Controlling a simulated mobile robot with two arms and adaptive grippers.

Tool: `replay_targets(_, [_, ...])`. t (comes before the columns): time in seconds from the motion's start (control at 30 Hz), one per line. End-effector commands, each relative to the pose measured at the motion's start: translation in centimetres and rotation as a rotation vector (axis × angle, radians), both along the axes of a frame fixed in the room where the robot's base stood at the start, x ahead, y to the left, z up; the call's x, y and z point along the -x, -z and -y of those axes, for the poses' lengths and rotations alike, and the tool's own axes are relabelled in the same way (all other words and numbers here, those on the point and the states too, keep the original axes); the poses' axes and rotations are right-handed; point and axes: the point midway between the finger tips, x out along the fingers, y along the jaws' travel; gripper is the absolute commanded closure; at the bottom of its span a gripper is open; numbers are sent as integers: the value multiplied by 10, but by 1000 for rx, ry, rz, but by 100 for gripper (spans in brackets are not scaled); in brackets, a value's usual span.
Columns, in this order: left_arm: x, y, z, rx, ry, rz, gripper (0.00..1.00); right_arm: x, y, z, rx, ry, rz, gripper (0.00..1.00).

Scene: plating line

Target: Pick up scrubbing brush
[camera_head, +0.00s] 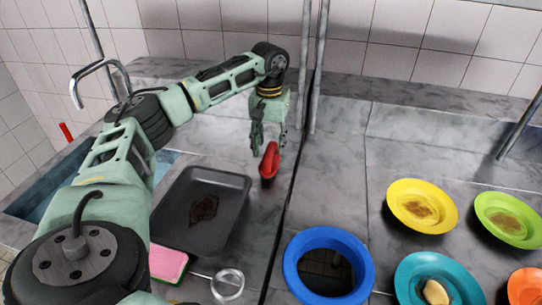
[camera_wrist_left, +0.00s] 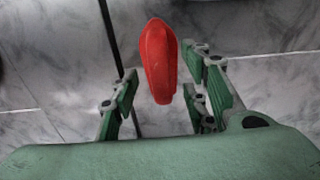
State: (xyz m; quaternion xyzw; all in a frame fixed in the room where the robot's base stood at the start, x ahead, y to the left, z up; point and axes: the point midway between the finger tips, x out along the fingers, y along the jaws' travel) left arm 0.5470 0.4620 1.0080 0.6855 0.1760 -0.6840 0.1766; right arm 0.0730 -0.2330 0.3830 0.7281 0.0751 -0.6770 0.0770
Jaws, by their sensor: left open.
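The scrubbing brush (camera_head: 269,161) is red and stands on the grey counter to the right of the dark tray. It also shows in the left wrist view (camera_wrist_left: 159,62), just beyond and between the fingers. My left gripper (camera_head: 268,140) is open above and behind the brush, pointing down. In the left wrist view my left gripper (camera_wrist_left: 160,105) has its fingers spread on either side of the brush's near end. I cannot tell whether a finger touches it. My right gripper is not in view.
A dark tray (camera_head: 236,181) with a brown stain, a pink sponge (camera_head: 168,264) and a glass (camera_head: 228,284) lie left of the brush. A blue-rimmed hole (camera_head: 297,264) is in front. Yellow (camera_head: 394,207), green (camera_head: 490,222) and teal (camera_head: 405,285) plates stand right. Vertical poles (camera_head: 318,70) rise behind.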

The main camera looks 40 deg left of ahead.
Motion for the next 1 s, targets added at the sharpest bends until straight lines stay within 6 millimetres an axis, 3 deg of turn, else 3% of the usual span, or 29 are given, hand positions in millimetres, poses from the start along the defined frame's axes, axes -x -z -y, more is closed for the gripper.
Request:
replay_targets(0.2, [0, 28, -2, 0, 1, -2, 58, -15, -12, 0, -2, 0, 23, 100])
replay_targets(0.5, [0, 33, -2, 0, 0, 0, 59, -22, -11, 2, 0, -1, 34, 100])
replay_targets(1.0, [0, 33, -2, 0, 0, 0, 100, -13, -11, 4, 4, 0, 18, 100])
